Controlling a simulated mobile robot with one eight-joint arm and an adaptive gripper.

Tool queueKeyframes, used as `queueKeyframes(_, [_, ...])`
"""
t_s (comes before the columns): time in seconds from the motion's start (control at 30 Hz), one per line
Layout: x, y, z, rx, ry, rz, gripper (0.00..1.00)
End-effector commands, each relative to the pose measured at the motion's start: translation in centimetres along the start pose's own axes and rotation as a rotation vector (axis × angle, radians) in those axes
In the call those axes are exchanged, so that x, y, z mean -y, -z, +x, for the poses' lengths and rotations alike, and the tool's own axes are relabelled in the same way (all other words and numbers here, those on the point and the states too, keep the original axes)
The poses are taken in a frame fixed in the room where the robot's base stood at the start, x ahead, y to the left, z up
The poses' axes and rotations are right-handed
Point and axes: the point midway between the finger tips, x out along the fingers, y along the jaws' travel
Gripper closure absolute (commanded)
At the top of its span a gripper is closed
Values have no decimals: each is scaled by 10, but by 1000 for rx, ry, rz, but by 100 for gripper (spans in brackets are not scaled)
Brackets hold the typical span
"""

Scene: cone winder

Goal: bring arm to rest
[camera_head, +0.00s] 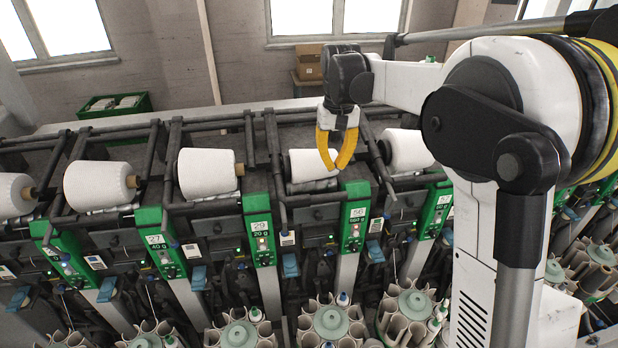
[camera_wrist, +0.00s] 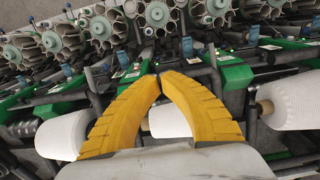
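My gripper (camera_head: 335,167) has two curved yellow fingers and hangs from my white arm, pointing down above the winder. In the wrist view the fingertips (camera_wrist: 160,76) come together with nothing between them. A white yarn cone (camera_head: 305,166) lies behind the fingers in the head view. In the wrist view a white cone (camera_wrist: 170,121) shows in the gap between the fingers, partly hidden by them. The gripper's exact height above it cannot be told.
More white cones (camera_head: 207,173) lie along the winder among dark bars (camera_head: 250,140). Green station panels (camera_head: 261,238) and round bobbin magazines (camera_head: 331,321) line its front. A green crate (camera_head: 114,104) and a cardboard box (camera_head: 308,62) stand behind. Room above the machine is open.

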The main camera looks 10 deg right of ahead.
Motion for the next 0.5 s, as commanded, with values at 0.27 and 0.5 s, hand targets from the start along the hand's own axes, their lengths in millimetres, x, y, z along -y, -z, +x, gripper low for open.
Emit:
queueKeyframes(0.27, [0,-7,-12,0,0,0,100])
queueKeyframes(0.5, [0,-7,-12,0,0,0,100])
